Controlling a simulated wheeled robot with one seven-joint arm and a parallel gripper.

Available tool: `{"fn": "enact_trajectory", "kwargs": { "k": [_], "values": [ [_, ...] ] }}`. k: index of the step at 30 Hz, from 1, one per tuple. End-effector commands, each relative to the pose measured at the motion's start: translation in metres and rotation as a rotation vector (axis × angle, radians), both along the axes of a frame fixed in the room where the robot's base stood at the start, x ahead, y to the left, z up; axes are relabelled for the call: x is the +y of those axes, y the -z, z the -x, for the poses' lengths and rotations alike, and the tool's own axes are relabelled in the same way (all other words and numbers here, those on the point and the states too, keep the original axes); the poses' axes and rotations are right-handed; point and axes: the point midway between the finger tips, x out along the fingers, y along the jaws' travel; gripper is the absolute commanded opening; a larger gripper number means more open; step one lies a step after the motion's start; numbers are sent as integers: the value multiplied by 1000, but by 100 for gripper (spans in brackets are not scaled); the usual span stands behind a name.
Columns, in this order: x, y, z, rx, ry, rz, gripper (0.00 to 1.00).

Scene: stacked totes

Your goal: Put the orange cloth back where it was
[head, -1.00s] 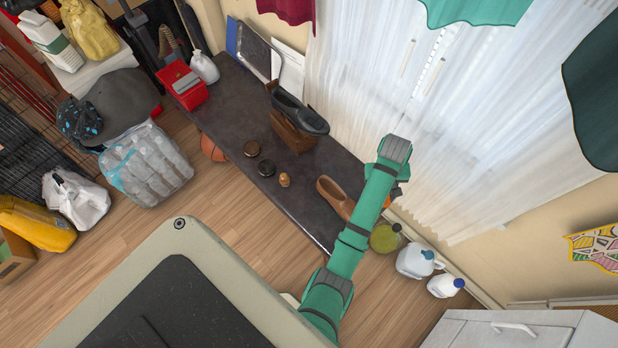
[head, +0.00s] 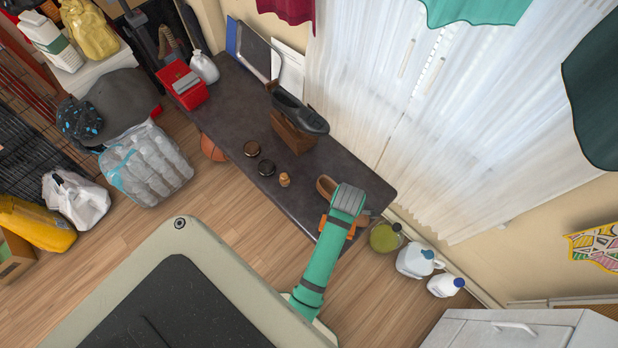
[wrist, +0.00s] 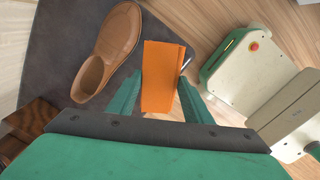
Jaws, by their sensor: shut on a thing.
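The orange cloth (wrist: 162,75) is between the two green fingers of my gripper (wrist: 160,95) in the wrist view, which is shut on it. It looks like a flat folded strip over the dark bench top. In the head view small orange parts of the cloth (head: 350,228) show beside my arm's end, at the near right end of the bench. The arm hides most of it and the fingers there. I cannot tell whether the cloth touches the bench.
The dark bench (head: 235,115) bears a brown shoe (wrist: 107,50) left of the cloth. Jugs (head: 416,260) stand on the floor at right.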

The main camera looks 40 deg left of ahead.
Motion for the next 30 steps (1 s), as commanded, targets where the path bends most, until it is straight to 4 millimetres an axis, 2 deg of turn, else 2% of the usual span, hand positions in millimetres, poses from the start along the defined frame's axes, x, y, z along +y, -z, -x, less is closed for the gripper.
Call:
{"fn": "enact_trajectory", "kwargs": {
  "k": [9, 15, 18, 23, 30],
  "values": [
    [44, -5, 57, 15, -622, 14, 28],
    [63, -10, 83, 19, -916, 24, 28],
    [68, -12, 91, 20, -1003, 28, 28],
    [75, -10, 89, 19, -1059, 32, 28],
    [98, 9, 50, 20, -1062, 36, 28]
  ]
}}
